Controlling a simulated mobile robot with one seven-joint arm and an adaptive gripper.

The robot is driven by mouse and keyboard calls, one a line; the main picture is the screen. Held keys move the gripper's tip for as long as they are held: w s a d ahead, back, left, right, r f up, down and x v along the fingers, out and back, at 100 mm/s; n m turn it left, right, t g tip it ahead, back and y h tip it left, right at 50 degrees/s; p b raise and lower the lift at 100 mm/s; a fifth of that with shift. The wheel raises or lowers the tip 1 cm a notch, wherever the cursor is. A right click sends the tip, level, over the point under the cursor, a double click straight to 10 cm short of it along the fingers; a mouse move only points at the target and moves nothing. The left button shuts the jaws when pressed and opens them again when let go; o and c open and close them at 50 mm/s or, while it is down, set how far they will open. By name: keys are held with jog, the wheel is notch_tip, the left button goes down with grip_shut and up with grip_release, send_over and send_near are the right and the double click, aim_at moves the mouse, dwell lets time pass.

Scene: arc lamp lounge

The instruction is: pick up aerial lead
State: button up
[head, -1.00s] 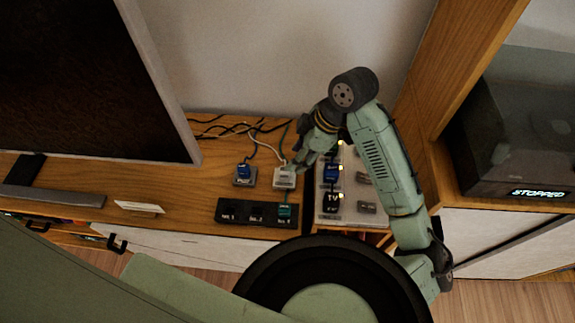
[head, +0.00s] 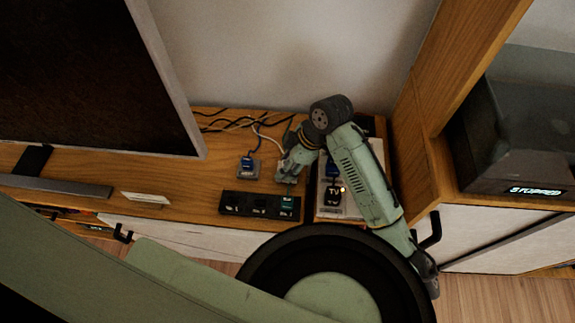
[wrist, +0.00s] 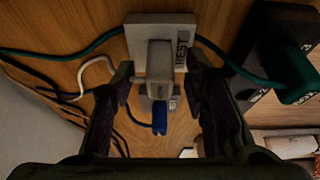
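The aerial lead seems to be the white cord with the pale grey plug (wrist: 159,68); no label naming it is readable. In the wrist view the plug stands in a grey block (wrist: 136,38) marked "REST". My gripper (wrist: 160,76) is open, with its two dark fingers on either side of the plug and a gap visible at each side. In the head view my gripper (head: 287,173) is over this block and hides most of it and the plug. The white cord (head: 272,138) runs back toward the wall.
A blue plug (head: 248,161) sits in another block to the left. A black socket strip (head: 238,202) with a teal plug (head: 289,203) lies in front. A grey panel (head: 329,211) marked "TV" is to the right. The television (head: 85,75) stands at left.

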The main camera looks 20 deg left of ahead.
grip_shut()
dwell(0.5)
